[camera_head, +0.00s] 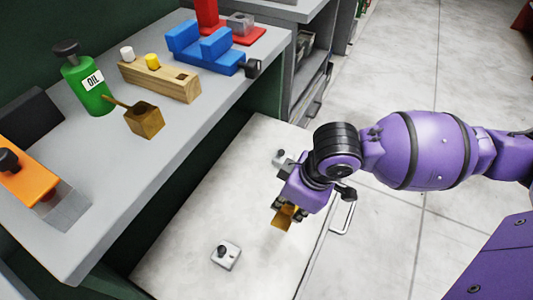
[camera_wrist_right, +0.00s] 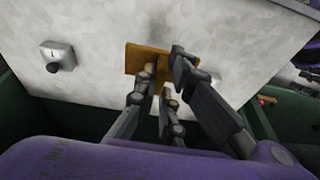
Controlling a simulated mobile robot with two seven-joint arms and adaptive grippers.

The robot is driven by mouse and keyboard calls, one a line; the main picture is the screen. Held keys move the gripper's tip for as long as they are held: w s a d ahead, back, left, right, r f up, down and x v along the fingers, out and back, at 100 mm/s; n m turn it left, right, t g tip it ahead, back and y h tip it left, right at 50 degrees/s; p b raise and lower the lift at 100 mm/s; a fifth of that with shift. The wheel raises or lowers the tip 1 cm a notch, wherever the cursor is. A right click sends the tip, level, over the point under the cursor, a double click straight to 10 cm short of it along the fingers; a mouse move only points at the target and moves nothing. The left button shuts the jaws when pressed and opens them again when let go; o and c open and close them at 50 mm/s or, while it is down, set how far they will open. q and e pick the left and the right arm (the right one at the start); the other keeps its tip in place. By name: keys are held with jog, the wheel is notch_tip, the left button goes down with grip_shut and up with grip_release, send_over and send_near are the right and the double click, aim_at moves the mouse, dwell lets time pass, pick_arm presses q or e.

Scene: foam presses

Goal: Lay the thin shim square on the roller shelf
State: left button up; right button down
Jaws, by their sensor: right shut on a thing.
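My right gripper (camera_head: 282,211) is shut on a thin brass-coloured square, the shim (camera_head: 286,219), over the pale flat panel. In the right wrist view the shim (camera_wrist_right: 148,57) shows as a flat brown-gold plate, with the dark fingers (camera_wrist_right: 163,80) across part of it. Whether the shim touches the panel I cannot tell. The pale panel (camera_head: 190,215) lies low beside the grey bench and carries small knobbed fittings; it looks like the shelf, but no rollers can be made out. My left gripper is not in view.
A knobbed fitting (camera_head: 226,255) sits on the panel's near part, another (camera_head: 283,159) near its far end. A handle (camera_head: 343,214) is on the right edge. The grey bench (camera_head: 125,170) holds a green oil bottle (camera_head: 88,85), a brass box (camera_head: 145,121), a wooden block (camera_head: 160,78) and blue tooling (camera_head: 207,55).

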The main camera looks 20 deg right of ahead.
jog(key=w+a+f+b, duration=0.1)
jog(key=w+f, duration=0.1)
jog(key=w, duration=0.1)
jog(key=w+a+f+b, duration=0.1)
jog(key=w+f, duration=0.1)
jog(key=w, duration=0.1)
jog(key=w+a+f+b, duration=0.1)
jog(key=w+a+f, duration=0.1)
jog(key=w+f, duration=0.1)
jog(key=shift+w+b, duration=0.15)
jog(key=shift+b, duration=0.15)
jog(key=shift+w+a+f, duration=0.15)
jog(key=shift+w+f, duration=0.05)
jog(key=shift+w, duration=0.15)
jog(key=x, duration=0.1)
jog(key=b+x, duration=0.2)
jog(key=x, duration=0.1)
jog(key=shift+d, duration=0.3)
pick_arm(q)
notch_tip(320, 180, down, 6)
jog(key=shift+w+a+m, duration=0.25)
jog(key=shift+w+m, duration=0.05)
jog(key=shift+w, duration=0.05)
pick_arm(e)
jog(key=shift+r, duration=0.1)
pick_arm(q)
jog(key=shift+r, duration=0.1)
